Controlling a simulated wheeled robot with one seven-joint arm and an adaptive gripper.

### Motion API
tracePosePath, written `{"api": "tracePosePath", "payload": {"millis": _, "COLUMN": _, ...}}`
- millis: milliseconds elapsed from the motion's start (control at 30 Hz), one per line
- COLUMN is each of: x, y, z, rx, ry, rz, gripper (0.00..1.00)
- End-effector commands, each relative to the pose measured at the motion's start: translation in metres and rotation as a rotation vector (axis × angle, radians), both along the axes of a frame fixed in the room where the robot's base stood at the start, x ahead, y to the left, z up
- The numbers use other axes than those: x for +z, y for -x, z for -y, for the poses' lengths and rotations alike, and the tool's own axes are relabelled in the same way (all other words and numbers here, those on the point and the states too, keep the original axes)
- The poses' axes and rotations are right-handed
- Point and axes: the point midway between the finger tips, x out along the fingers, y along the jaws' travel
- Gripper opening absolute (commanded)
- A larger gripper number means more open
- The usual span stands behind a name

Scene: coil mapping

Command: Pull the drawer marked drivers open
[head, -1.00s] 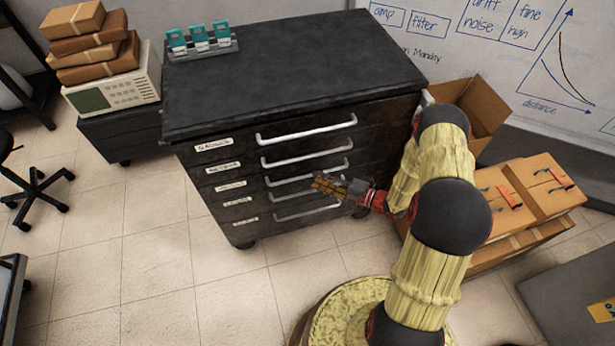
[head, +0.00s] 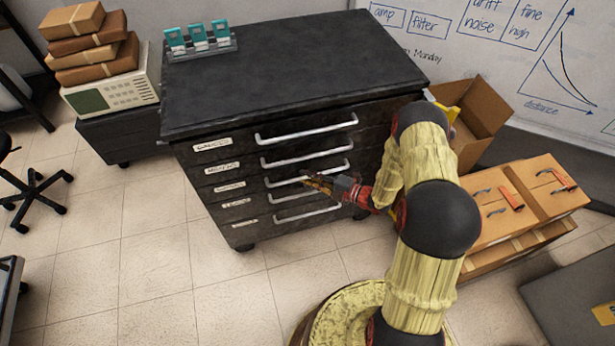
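A dark drawer cabinet (head: 228,144) stands in the middle of the head view, with several stacked drawers. Each drawer has a small white label at its left and a long pale bar handle. The label writing is too small to read, so I cannot tell which drawer is marked drivers. All drawers look shut. My gripper (head: 308,181) is at the cabinet front, over the left part of the middle drawer's handle (head: 325,174). I cannot tell whether it touches the handle or whether its fingers are open.
Teal-topped items in a rack (head: 200,42) stand on the cabinet top. An instrument under stacked boxes (head: 112,94) is at the left. An open cardboard box (head: 478,115) and wooden cases (head: 515,205) stand at the right. The floor (head: 190,270) before the cabinet is clear.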

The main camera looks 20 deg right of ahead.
Motion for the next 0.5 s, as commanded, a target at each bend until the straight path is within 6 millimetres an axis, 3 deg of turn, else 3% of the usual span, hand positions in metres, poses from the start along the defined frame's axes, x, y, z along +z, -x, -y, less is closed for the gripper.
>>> {"api": "tracePosePath", "payload": {"millis": 233, "x": -0.0001, "y": 0.0002, "z": 0.0000, "rx": 0.000, "ry": 0.000, "rz": 0.000, "gripper": 0.00}}
{"api": "tracePosePath", "payload": {"millis": 500, "x": -0.0003, "y": 0.0002, "z": 0.0000, "rx": 0.000, "ry": -0.001, "rz": -0.001, "gripper": 0.00}}
